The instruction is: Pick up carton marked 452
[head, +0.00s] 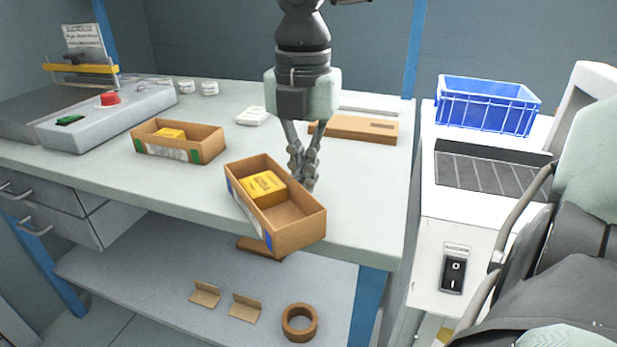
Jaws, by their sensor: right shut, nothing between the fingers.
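An open brown carton (297,232) with blue corner marks stands at the front edge of the bench and seems to overhang it. A yellow box (263,188) lies inside; its print is too small to read. A second open carton (207,150) with green corner marks stands further back left, also with a yellow box (171,133) in it. I cannot read 452 on either carton. My right gripper (302,172) points down, shut and empty, just behind the front carton's back right wall; whether it touches is unclear. My left gripper is not in view.
A flat brown box (360,128) lies behind the gripper. A grey control box with a red button (110,98) is at the left. A blue crate (487,104) stands on the white machine at the right. A tape roll (299,322) lies on the lower shelf.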

